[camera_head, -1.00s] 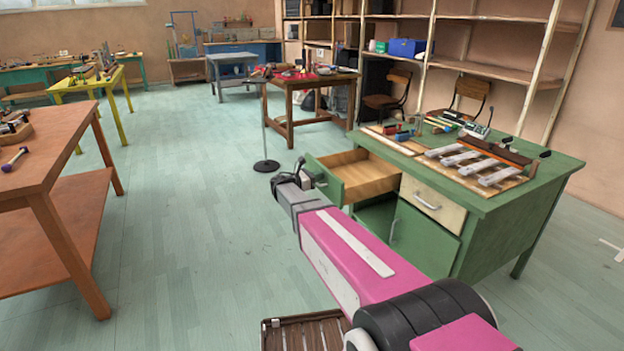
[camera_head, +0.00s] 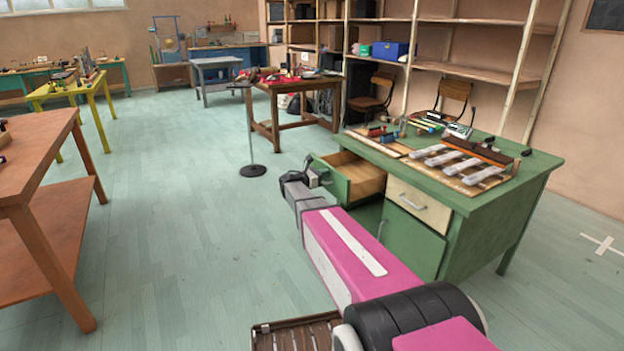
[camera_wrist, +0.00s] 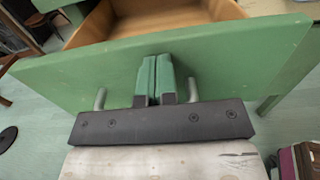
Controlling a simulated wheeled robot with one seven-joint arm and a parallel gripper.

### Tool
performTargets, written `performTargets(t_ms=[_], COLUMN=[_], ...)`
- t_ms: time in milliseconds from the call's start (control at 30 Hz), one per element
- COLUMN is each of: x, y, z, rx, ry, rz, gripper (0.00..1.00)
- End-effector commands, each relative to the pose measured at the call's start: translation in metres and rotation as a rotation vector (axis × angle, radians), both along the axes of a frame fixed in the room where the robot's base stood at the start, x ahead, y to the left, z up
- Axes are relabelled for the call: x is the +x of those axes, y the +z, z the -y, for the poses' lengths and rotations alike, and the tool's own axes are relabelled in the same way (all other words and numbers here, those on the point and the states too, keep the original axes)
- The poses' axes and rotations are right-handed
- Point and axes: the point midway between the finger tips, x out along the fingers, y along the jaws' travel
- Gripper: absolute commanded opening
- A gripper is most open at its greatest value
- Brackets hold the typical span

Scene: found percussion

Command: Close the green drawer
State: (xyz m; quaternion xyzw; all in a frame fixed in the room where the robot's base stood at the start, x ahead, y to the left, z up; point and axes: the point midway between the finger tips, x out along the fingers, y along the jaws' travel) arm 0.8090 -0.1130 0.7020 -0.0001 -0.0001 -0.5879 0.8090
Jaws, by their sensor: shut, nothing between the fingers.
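The green drawer (camera_head: 333,181) is partly open at the left end of the green desk (camera_head: 455,212), its bare wooden inside showing. In the wrist view its green front (camera_wrist: 235,65) spans the picture, with the wooden interior behind. Two metal posts of its handle (camera_wrist: 100,98) stick out on either side of my fingers; the middle of the handle is hidden. My gripper (camera_wrist: 154,75) is shut and empty, its fingertips against or very close to the drawer front; exact contact cannot be told. In the head view my gripper (camera_head: 312,177) is at the drawer front.
A cream drawer (camera_head: 418,206) and a green cupboard door (camera_head: 410,240) are to the right. A bar instrument (camera_head: 455,170) and small tools lie on the desk. A stand with a round base (camera_head: 252,170) and an orange table (camera_head: 45,155) are left; floor between is clear.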

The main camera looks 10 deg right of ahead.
Motion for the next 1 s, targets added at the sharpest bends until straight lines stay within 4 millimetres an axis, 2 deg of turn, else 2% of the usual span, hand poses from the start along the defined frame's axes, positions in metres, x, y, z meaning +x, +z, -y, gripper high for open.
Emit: performTargets(t_ms=[33,200,533,733,1000], x=[0.006,0.021,0.047,0.057,0.063], y=[0.0,0.0,-0.001,-0.001,0.0], z=[0.016,0.061,0.141,0.173,0.193], rx=[0.0,0.0,0.0,0.0,0.0], ry=[-0.004,-0.004,-0.003,-0.002,0.0], rz=[0.0,0.001,0.0,0.0,0.0], gripper=[0.0,0.0,0.0,0.0,0.0])
